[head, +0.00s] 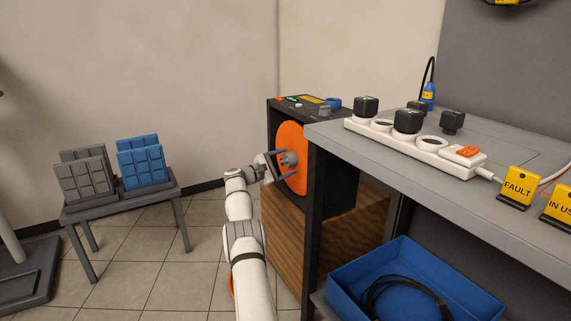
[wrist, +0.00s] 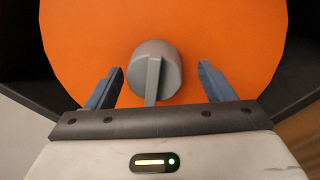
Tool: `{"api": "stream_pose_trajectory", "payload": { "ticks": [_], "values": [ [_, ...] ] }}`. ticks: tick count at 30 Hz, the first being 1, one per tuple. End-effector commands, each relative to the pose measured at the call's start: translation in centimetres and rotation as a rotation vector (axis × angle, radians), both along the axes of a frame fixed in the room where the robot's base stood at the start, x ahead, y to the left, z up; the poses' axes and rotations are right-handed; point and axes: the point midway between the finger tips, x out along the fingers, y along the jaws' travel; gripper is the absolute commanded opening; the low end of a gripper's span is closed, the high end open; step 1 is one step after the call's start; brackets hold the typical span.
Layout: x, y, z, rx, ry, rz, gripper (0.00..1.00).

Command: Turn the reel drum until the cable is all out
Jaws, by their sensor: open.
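The reel drum (head: 291,141) is an orange disc on the side of a black housing (head: 330,165) that stands on a wooden block. A grey knob (wrist: 157,70) with a raised bar sticks out from the drum face. My gripper (head: 277,160) is at the drum face. In the wrist view my gripper (wrist: 160,82) is open, one finger on each side of the knob, with orange showing between each finger and the knob. The cable on the drum is hidden inside the housing.
A grey workbench (head: 490,225) stands right of the reel, carrying a white power strip (head: 432,160) with black plugs and yellow tags. A blue bin (head: 345,300) with a coiled black cable sits below. A low table (head: 125,202) with keypad-like blocks stands left.

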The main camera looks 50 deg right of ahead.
Motion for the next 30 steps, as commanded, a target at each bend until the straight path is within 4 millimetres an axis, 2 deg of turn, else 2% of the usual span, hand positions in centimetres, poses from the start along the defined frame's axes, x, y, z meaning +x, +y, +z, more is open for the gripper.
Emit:
{"api": "stream_pose_trajectory", "payload": {
  "ticks": [8, 14, 22, 30],
  "values": [
    [0.5, 0.9, 0.2, -0.001, 0.001, 0.005, 0.76],
    [0.9, 3.0, 0.1, 0.000, 0.003, 0.005, 0.76],
    [1.8, 6.7, -0.3, 0.000, 0.001, 0.003, 0.76],
    [2.0, 7.5, -0.5, -0.001, 0.000, -0.001, 0.76]
  ]
}}
